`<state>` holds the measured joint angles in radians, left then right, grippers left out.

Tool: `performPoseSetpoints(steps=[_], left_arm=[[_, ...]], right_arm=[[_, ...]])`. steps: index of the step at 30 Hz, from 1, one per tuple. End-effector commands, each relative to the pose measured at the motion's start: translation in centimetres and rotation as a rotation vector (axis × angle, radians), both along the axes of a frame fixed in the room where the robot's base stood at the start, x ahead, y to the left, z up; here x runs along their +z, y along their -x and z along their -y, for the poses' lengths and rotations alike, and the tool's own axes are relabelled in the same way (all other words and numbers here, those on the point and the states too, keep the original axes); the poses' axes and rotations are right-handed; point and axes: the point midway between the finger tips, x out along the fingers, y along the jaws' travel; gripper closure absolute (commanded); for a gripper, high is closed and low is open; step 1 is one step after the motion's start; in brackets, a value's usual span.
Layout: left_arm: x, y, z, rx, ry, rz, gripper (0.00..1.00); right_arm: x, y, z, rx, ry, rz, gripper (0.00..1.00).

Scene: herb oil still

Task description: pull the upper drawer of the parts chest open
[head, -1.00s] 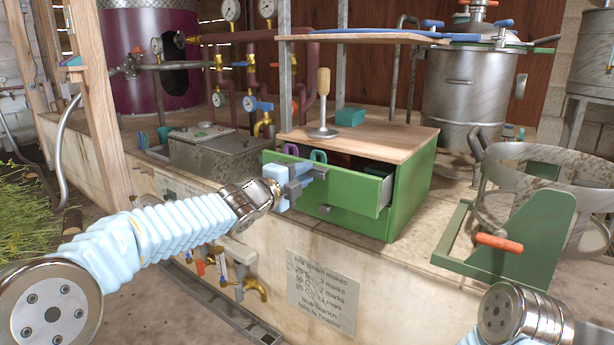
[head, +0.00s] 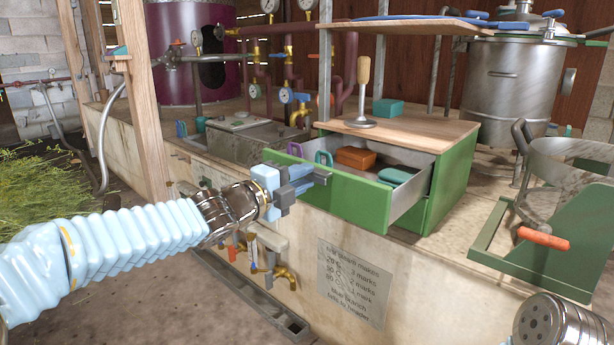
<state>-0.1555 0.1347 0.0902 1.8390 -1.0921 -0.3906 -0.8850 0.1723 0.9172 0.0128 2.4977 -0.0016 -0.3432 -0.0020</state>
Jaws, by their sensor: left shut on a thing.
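The green parts chest (head: 452,185) with a wooden top stands on the ledge. Its upper drawer (head: 345,196) is pulled well out toward me. Inside it I see an orange-brown block (head: 356,157), a teal item (head: 396,175), and a purple and a green loop near the front left. My left gripper (head: 312,179) is at the drawer front, shut on the drawer's handle, which the fingers mostly hide. The lower drawer is mostly hidden behind the upper one. Of my right arm only a link shows at the bottom right; its gripper is out of view.
A wooden-handled tool (head: 362,95) and a teal box (head: 388,109) stand on the chest top. A green frame with an orange handle (head: 543,238) is at the right. Valves (head: 283,275) and an engraved plate (head: 354,284) are on the wall below. A shelf (head: 400,27) overhangs the chest.

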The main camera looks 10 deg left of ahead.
Motion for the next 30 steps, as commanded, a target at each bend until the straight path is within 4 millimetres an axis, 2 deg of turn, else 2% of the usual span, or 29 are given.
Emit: performPoseSetpoints(steps=[1,12,13,16,30], left_arm=[[-1.06,-0.04,-0.06,0.002,-0.014,-0.016,1.0],[-1.14,0.01,-0.08,0.002,-0.014,-0.017,1.0],[-1.15,0.01,-0.08,0.002,-0.014,-0.017,0.73],[-1.03,0.02,-0.08,0.002,-0.012,-0.016,0.59],[-0.41,0.18,-0.12,0.0,-0.004,-0.007,0.59]], right_arm=[[-0.12,0.0,0.0,0.0,0.0,0.0,0.6],[-0.12,0.0,0.0,0.0,0.0,0.0,0.6],[-0.12,0.0,0.0,0.0,0.0,0.0,0.6],[-0.12,0.01,0.0,0.0,0.0,0.0,0.6],[-0.02,0.0,0.0,0.0,0.0,0.0,0.6]])
